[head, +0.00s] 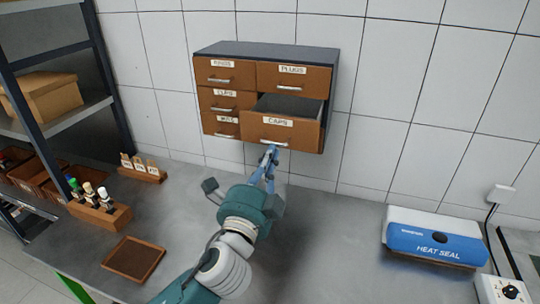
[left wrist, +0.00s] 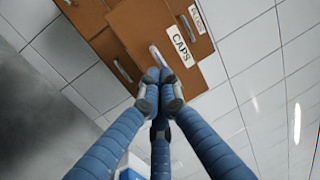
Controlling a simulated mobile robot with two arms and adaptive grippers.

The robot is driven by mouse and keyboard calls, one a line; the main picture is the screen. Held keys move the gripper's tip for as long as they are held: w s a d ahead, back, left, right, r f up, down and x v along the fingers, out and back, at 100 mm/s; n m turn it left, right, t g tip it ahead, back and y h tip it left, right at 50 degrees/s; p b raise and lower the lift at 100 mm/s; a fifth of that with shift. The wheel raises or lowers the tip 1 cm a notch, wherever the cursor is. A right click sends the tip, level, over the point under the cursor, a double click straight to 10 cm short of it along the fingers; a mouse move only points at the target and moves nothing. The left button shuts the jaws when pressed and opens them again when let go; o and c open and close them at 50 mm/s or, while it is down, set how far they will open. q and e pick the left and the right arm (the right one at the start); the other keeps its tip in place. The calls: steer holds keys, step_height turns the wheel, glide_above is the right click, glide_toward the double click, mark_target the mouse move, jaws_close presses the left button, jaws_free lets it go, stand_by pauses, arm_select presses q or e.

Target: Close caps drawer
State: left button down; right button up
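My left gripper (head: 271,150) is just below the drawer's handle (head: 275,142), at the lower edge of the front. In the left wrist view its fingertips (left wrist: 160,78) are together, at the lower end of the handle; I cannot tell whether they touch it. No held thing shows between them. My right gripper is not in view.
The cabinet's other drawers, such as the plugs drawer (head: 292,79), look closed. A blue heat sealer (head: 435,240) stands on the bench at right. A wooden tray (head: 134,258) and a bottle rack (head: 100,213) are at left. The bench between is mostly clear.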

mark_target(285, 128)
arm_select(q)
steer(key=f+b+x, duration=0.1)
steer(key=x, duration=0.3)
steer(key=b+x, duration=0.1)
steer(key=x, duration=0.3)
steer(key=f+b+x, duration=0.1)
steer(key=x, duration=0.3)
steer(key=shift+w+d+f, duration=0.2)
steer(key=shift+w+d, duration=0.1)
steer(key=shift+w, duration=0.2)
steer(key=shift+w+r, duration=0.1)
steer(key=shift+w, duration=0.05)
steer(key=shift+r, duration=0.25)
steer(key=shift+a, duration=0.1)
